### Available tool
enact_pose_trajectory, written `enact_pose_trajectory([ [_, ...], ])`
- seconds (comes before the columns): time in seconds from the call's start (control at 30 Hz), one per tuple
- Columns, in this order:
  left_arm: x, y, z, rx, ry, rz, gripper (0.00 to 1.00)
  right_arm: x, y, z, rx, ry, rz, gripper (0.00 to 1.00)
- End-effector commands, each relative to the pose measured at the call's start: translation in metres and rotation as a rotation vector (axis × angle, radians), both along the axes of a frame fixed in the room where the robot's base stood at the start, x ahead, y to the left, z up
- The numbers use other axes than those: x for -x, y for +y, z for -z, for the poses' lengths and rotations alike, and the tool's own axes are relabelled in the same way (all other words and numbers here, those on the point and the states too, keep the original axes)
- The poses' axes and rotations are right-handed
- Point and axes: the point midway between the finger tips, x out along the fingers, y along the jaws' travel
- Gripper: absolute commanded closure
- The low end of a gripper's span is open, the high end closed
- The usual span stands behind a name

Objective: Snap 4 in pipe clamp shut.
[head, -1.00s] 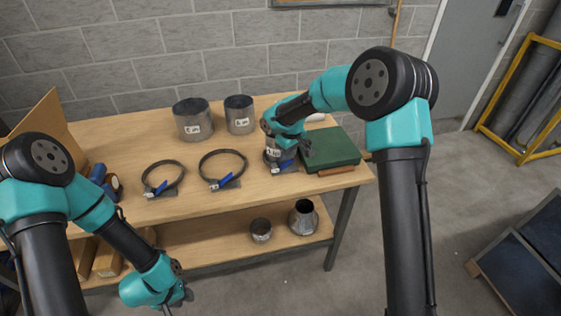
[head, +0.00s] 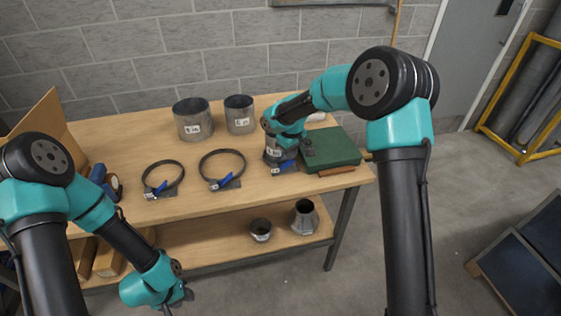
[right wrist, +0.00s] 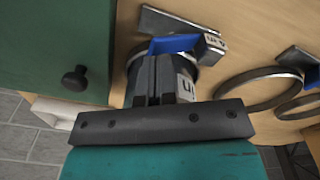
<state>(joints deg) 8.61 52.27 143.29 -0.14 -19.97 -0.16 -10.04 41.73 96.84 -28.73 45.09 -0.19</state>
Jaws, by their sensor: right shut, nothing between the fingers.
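A short grey pipe piece (head: 271,154) with a white label stands upright on the right part of the bench. A clamp with a blue lever (head: 285,168) sits at its base; the lever also shows in the right wrist view (right wrist: 176,45), beside a grey block with a white label. I cannot read the clamp's size or tell whether its lever is fully closed. My right gripper (right wrist: 153,78) is shut and empty, its fingertips close to the lever and in front of the pipe; contact is unclear. My left gripper (head: 170,303) hangs low before the bench, its jaws unclear.
Two other ring clamps (head: 163,178) (head: 222,165) with blue levers lie to the left. Two larger pipe pieces (head: 193,120) (head: 239,114) stand behind. A green case (head: 333,148) is close on the right. The bench front (head: 225,200) is clear.

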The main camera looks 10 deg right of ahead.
Motion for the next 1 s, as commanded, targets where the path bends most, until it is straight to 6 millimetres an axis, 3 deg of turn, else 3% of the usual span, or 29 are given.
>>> enact_pose_trajectory([
  [0.03,0.000,0.000,0.000,0.000,0.000,0.000,0.64,0.016,0.000,0.034,0.007,0.075,-0.001,1.00],
  [0.7,0.000,0.000,0.000,0.000,0.000,0.000,0.64,0.014,0.002,-0.021,0.008,0.069,-0.007,1.00],
  [1.0,0.000,0.000,0.000,0.000,0.000,0.000,0.64,0.013,0.002,-0.028,0.008,0.064,-0.008,1.00],
])
